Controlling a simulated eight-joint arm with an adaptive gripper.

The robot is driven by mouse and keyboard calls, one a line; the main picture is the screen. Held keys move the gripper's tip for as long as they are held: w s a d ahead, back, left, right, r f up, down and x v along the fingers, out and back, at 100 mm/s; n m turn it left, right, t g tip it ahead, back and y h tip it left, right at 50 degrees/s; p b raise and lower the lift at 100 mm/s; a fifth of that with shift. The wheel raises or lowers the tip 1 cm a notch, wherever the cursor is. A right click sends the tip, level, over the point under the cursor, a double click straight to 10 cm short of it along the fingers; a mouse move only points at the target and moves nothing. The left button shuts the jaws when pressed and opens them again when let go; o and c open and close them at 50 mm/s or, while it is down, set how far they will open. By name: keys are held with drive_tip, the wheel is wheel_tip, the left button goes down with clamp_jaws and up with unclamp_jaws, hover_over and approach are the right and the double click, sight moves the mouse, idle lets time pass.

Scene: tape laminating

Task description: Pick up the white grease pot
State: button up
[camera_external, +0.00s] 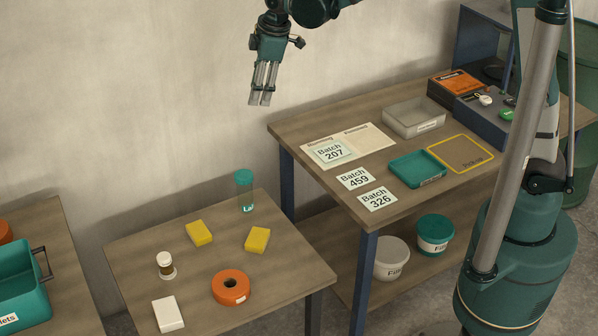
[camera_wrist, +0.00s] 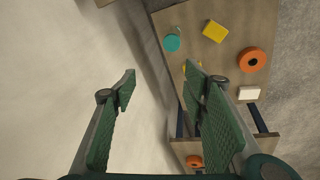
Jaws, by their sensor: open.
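A small pot (camera_external: 165,261) with a white lid and a brownish lower part stands upright on the low wooden table (camera_external: 130,243), at its left side; it is the likeliest grease pot. I cannot make it out in the wrist view, where my right finger covers part of the table. My gripper (camera_external: 262,99) is open and empty, high above and beyond the table's back edge, well apart from the pot. In the wrist view my gripper (camera_wrist: 161,76) shows its two green fingers spread, with wall and floor between them.
Around the pot are two yellow sponges (camera_external: 199,233) (camera_external: 257,239), an orange tape roll (camera_external: 231,288), a white box (camera_external: 168,314) and a teal-lidded clear jar (camera_external: 244,190). A higher workbench (camera_external: 290,128) stands right, with white and teal tubs (camera_external: 391,259) (camera_external: 434,235) below.

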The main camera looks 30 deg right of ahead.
drive_tip(key=a+f+n, duration=0.3)
drive_tip(key=a+f, duration=0.5)
drive_tip(key=a, duration=0.4)
drive_tip(key=n+g+h, duration=0.2)
drive_tip(key=n+g, duration=0.1)
drive_tip(key=n, duration=0.4)
approach(166, 255)
drive_tip(key=f, duration=0.5)
drive_tip(key=shift+d+f, duration=0.1)
drive_tip(key=shift+d, duration=0.25)
drive_tip(key=shift+s+a+f, duration=0.15)
drive_tip(key=shift+f, duration=0.1)
drive_tip(key=shift+f, duration=0.1)
drive_tip(key=shift+f+b, duration=0.3)
drive_tip(key=shift+f, duration=0.9)
drive_tip(key=shift+f, duration=0.1)
